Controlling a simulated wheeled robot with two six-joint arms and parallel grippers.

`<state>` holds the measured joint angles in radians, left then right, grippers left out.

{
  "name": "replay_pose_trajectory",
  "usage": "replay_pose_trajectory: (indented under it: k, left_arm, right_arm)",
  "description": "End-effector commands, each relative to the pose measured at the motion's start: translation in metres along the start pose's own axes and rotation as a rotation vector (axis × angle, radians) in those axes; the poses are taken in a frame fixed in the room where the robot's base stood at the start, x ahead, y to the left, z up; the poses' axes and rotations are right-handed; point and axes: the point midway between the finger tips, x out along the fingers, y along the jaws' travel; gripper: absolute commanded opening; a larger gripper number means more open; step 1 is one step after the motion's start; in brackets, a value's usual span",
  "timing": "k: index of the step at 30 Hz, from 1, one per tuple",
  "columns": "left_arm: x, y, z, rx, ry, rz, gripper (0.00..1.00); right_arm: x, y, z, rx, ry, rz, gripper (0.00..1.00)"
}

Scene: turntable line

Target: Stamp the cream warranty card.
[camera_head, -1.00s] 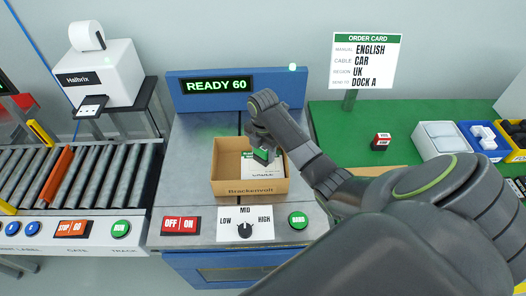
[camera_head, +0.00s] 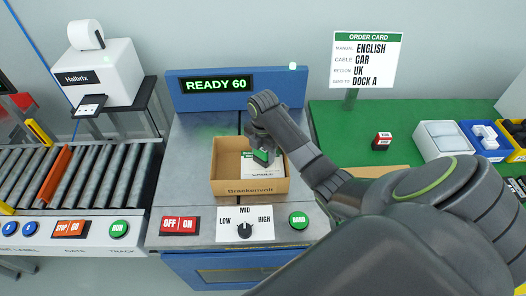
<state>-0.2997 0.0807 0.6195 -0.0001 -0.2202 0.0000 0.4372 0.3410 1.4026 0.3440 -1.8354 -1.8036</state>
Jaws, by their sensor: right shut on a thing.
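An open cardboard box (camera_head: 225,188) marked Brackenvolt stands on the grey station top. A pale card or leaflet (camera_head: 249,170) with print lies inside it; its colour looks whitish, and the stamp and gripper cover part of it. My right gripper (camera_head: 262,147) reaches down into the box and is shut on a dark stamp with a green band (camera_head: 262,157). The stamp is over the right part of the card; I cannot tell whether it touches it. My left gripper is not in view.
A blue-backed display (camera_head: 216,86) reads READY 60. OFF/ON buttons (camera_head: 180,226), a dial (camera_head: 245,230) and a green button (camera_head: 299,220) line the front. A red-and-black block (camera_head: 382,141) and several bins stand on the green table (camera_head: 335,125). A roller conveyor (camera_head: 90,180) is at left.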

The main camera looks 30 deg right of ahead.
Motion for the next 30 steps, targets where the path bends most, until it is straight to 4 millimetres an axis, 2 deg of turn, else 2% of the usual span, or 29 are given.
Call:
replay_pose_trajectory:
  k: [30]
  left_arm:
    - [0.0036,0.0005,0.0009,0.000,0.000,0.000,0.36]
  right_arm:
    - [0.0097,-0.0001,-0.0002,0.000,0.001,-0.001,0.36]
